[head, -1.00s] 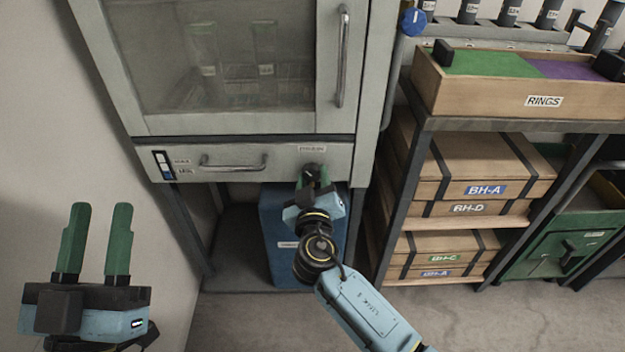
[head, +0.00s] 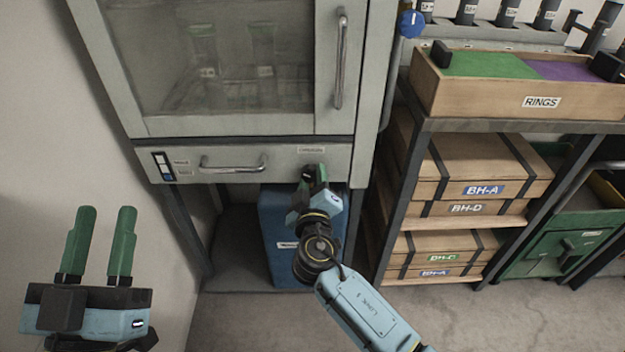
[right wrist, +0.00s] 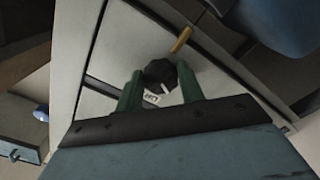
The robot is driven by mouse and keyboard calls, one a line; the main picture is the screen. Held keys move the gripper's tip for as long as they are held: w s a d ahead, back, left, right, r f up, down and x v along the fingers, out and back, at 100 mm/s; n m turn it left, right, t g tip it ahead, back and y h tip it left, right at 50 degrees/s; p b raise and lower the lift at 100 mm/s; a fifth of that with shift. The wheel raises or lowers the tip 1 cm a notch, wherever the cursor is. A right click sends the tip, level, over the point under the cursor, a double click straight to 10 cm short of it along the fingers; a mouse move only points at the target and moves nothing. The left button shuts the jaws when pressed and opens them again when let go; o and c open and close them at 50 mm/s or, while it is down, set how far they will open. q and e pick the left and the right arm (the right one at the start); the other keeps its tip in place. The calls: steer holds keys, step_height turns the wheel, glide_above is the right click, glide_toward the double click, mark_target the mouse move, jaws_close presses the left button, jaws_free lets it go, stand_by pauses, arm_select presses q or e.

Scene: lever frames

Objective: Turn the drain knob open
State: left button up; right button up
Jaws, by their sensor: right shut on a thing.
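The drain knob (right wrist: 160,76) is a dark, faceted knob with a white mark, on the pale lower panel of a cabinet (head: 230,158). My right gripper (right wrist: 160,86) is shut on it, one green finger on each side. In the head view, my right gripper (head: 313,176) reaches the panel's right part, below a small label (head: 311,149), and its fingers hide the knob. My left gripper (head: 99,245) is open and empty at the lower left, far from the cabinet.
A blue container (head: 283,240) stands under the cabinet, close below my right gripper. A shelf rack (head: 395,235) with wooden boxes stands to the right. A wall (head: 40,130) is on the left. A brass-coloured piece (right wrist: 181,40) is near the knob.

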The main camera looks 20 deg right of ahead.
arm_select(q)
steer(key=shift+f, duration=0.1)
steer(key=shift+f, duration=0.1)
arm_select(e)
steer(key=o, duration=1)
steer(key=shift+s, duration=0.1)
steer(key=shift+s+a, duration=0.1)
steer(key=shift+s, duration=0.2)
arm_select(q)
step_height(320, 180, down, 7)
steer(key=w+g+y+p, duration=0.1)
steer(key=g, duration=0.3)
steer(key=shift+w+a+r+g+y+p, duration=0.2)
steer(key=shift+w+a+g+y+p, duration=0.1)
steer(key=shift+a+p, duration=0.1)
arm_select(e)
steer(key=v, duration=1.2)
steer(key=shift+s, duration=0.3)
